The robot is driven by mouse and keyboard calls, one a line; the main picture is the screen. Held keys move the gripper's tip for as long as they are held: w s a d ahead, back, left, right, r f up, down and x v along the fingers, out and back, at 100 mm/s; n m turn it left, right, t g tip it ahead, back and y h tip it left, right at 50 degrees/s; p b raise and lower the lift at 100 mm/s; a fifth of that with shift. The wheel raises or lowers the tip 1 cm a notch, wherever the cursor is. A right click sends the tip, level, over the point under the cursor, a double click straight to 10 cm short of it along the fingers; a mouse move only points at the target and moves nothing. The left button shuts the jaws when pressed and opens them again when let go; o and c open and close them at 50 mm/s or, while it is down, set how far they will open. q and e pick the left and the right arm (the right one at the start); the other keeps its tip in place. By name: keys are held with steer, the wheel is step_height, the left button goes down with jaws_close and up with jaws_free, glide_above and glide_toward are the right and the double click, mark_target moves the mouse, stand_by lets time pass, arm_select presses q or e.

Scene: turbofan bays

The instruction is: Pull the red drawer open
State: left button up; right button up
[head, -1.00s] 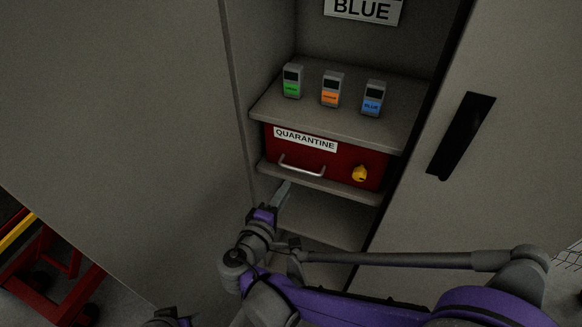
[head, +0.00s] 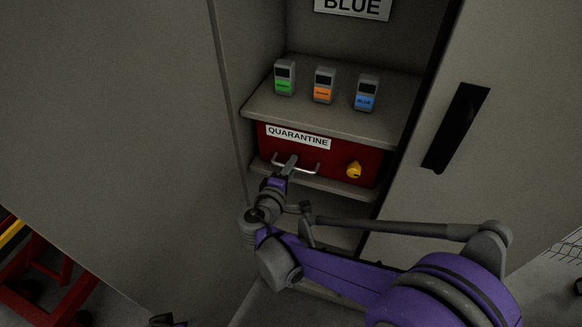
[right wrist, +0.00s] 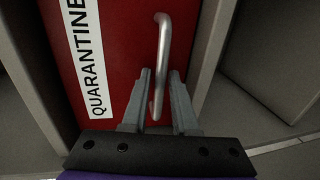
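The red drawer (head: 335,157) is shut in the cabinet, under a shelf. It has a white QUARANTINE label (head: 297,137), a silver bar handle (head: 309,170) and a yellow knob (head: 354,170). My right gripper (head: 291,161) is at the left part of the handle. In the right wrist view the two fingers of my right gripper (right wrist: 160,76) are apart, and the handle (right wrist: 163,55) runs lengthwise between them. A gap shows beside the bar, so it is not clamped. My left gripper does not show; only a dark and purple piece appears at the bottom edge.
Three small devices with green (head: 284,78), orange (head: 323,86) and blue (head: 366,93) labels stand on the shelf (head: 330,116) above the drawer. A cabinet door with a black handle (head: 455,128) is at the right. A red cart (head: 45,283) stands at lower left.

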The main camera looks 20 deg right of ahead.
steer(key=shift+c, duration=0.2)
jaws_close()
stand_by(1.1)
